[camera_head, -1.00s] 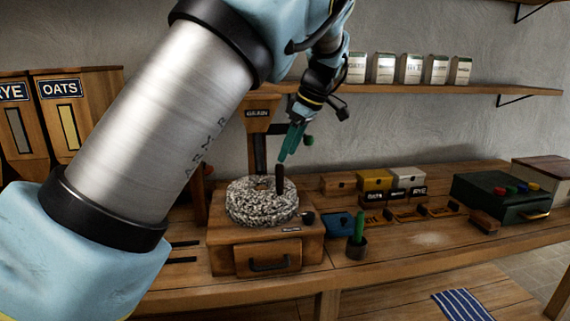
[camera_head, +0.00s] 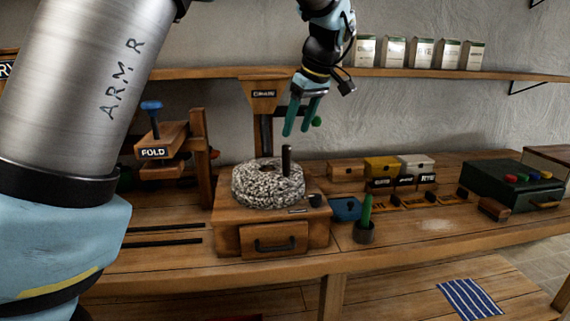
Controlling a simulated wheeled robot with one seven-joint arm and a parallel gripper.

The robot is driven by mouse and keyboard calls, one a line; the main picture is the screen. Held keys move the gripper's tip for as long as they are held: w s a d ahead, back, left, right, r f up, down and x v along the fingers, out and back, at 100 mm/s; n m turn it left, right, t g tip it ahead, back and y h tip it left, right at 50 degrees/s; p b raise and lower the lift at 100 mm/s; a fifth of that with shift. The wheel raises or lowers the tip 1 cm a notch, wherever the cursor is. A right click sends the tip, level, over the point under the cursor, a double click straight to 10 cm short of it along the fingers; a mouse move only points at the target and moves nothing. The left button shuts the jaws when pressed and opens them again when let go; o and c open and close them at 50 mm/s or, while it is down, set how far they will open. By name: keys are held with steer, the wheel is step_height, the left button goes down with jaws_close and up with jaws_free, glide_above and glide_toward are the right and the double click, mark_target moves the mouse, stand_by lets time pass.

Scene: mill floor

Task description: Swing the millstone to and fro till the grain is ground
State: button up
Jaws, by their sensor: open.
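The speckled grey millstone (camera_head: 262,190) lies on top of a wooden mill box (camera_head: 230,225) with a drawer (camera_head: 274,240). A dark upright handle (camera_head: 287,160) stands on the stone's right side. A wooden hopper labelled GRAIN (camera_head: 264,94) is mounted behind and above the stone. My gripper (camera_head: 297,132), with green fingers, is open and empty. It hangs above the stone, with its fingertips close above the handle's top in the picture. I cannot tell whether they touch it. The grain inside is hidden.
A wooden stand labelled FOLD (camera_head: 160,147) is left of the mill. A blue box (camera_head: 345,208) and a dark cup with a green item (camera_head: 364,234) sit close on its right. Small drawers (camera_head: 381,167) and a dark green case (camera_head: 515,185) stand farther right. White containers (camera_head: 420,53) line the shelf.

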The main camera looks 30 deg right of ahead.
mark_target(290, 149)
steer(key=p+x, duration=0.3)
steer(key=x, duration=0.7)
steer(key=shift+w+f, duration=0.15)
steer(key=shift+f, duration=0.1)
jaws_close()
stand_by(1.1)
